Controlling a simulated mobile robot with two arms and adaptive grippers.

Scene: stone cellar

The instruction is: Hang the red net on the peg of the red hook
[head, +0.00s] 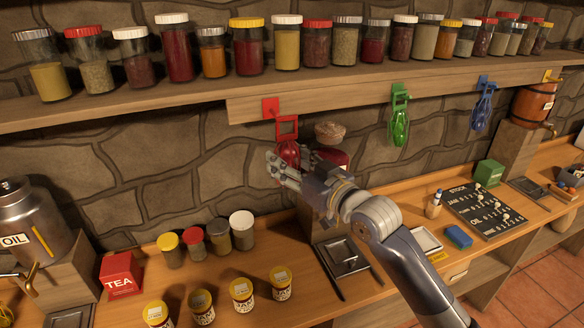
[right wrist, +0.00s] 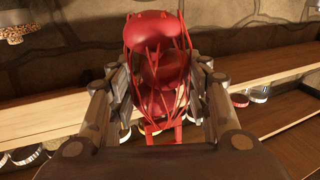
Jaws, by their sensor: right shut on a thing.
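The red hook (head: 270,108) is a small red plate on the front edge of the shelf board. The red net (head: 288,151) holds round red things and has a square red loop (head: 288,126) at its top. The loop is just right of and below the hook plate; I cannot tell whether it touches the peg. My right gripper (head: 277,170) is shut on the net from below and in front. In the right wrist view the net (right wrist: 163,62) is between the fingers, with its loop (right wrist: 163,133) towards the bottom. My left gripper is not in view.
A green net (head: 399,127) and a blue net (head: 482,110) hang further right along the board. Several jars line the shelf (head: 150,107) above. A dark red jar with a brown top (head: 330,132) stands close behind my right gripper. Jars and a tea box (head: 121,275) stand on the counter below.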

